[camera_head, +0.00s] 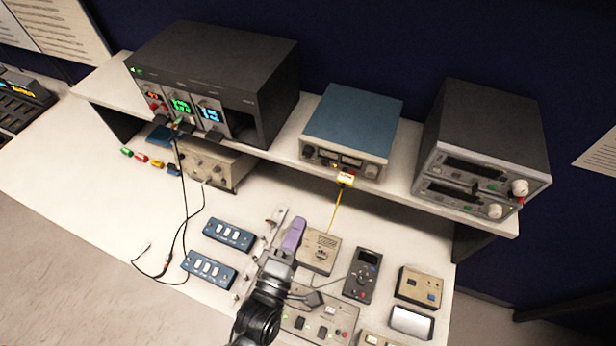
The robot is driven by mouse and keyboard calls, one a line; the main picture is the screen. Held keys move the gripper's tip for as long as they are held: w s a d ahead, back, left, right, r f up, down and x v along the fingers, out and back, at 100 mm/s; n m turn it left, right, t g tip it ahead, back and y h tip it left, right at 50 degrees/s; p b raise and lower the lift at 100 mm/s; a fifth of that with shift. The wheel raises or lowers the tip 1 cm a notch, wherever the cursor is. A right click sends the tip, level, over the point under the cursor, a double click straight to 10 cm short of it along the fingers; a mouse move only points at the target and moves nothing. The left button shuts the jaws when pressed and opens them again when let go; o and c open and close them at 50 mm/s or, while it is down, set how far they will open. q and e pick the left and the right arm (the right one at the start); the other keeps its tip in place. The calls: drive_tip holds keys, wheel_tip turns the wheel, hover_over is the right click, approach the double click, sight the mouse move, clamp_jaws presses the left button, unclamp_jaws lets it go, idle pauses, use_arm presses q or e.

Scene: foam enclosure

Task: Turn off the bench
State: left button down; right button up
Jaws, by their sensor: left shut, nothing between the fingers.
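The bench (90,205) is a white worktop with a raised shelf (400,183) at the back. On the shelf, a black instrument rack (215,70) has lit red, green and blue displays. A blue-topped unit (350,125) shows a small yellow light. The stacked dark units (485,140) at right have dark displays. Two blue switch boxes (230,234) (209,269) with white rockers lie on the worktop. My left gripper (299,222), with a purple part, is shut and empty over the worktop, beside a pale strip (270,240) that it partly hides. My right gripper is not in view.
A beige box (320,252), a grey handheld device (361,275), a tan two-button box (420,287) and a switch panel (322,318) crowd around my left arm. A beige instrument (212,165) sits under the shelf. Black leads cross the worktop, whose left side is mostly clear.

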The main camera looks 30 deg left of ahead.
use_arm(q)
drive_tip(key=shift+a, duration=0.1)
drive_tip(key=shift+w, duration=0.1)
drive_tip(key=p, duration=0.4)
approach(324, 164)
drive_tip(key=w, duration=0.3)
drive_tip(key=w+r, duration=0.1)
drive_tip(key=w, duration=0.1)
drive_tip(key=shift+w+a, duration=0.15)
drive_tip(key=shift+w, duration=0.1)
drive_tip(key=shift+w+f, duration=0.1)
drive_tip(key=shift+w, duration=0.55)
